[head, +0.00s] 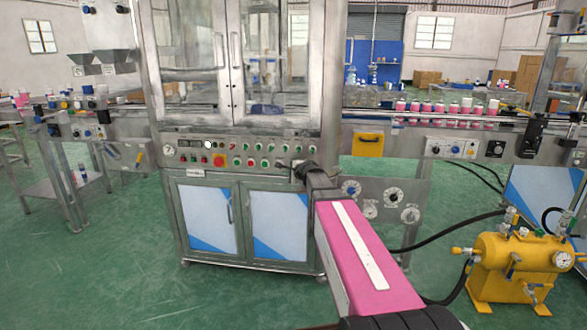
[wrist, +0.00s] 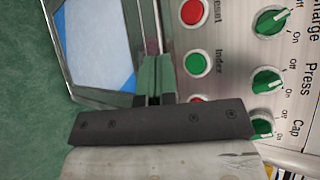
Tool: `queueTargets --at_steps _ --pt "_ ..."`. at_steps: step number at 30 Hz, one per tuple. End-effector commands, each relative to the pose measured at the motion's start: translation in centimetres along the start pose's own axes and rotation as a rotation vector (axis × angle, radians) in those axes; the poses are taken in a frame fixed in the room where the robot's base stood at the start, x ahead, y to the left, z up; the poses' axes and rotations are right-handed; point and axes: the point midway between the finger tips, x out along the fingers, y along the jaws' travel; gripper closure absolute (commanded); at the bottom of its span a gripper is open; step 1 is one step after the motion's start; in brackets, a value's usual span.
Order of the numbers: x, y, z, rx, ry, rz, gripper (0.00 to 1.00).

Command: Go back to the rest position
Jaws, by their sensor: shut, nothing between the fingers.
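My gripper (head: 303,172) is at the far end of my arm in the head view, in front of the right end of the machine's control panel (head: 240,152). It looks small and dark there, and I cannot tell from this view whether it touches the panel. In the wrist view my gripper (wrist: 154,72) has its two fingers close together and shut, with nothing between them. The panel's buttons and green knobs, with labels such as Reset, Index, Press and Cap, lie close by on the right of that view. The rest position is not marked in either view.
The crimping machine (head: 240,65) stands straight ahead, with cabinet doors (head: 280,222) below. A conveyor with pink cans (head: 440,108) runs right. A yellow tank (head: 515,265) with hoses stands at the right. Green floor (head: 90,285) is open at the front left.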

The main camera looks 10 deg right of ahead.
Motion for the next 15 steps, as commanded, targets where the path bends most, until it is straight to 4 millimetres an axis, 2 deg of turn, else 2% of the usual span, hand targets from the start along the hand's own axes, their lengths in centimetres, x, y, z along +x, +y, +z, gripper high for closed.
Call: queueTargets --at_steps 5,8,11,14,15 --pt "0.0 0.0 0.0 0.000 0.000 0.000 1.00" --pt "-0.2 0.9 0.2 -0.027 -0.002 0.020 1.00" --pt "-1.1 3.9 0.7 -0.130 -0.010 0.092 1.00" --pt "-2.7 9.2 1.5 -0.313 -0.035 0.222 1.00" --pt "-3.6 11.7 1.8 -0.399 -0.052 0.286 1.00"
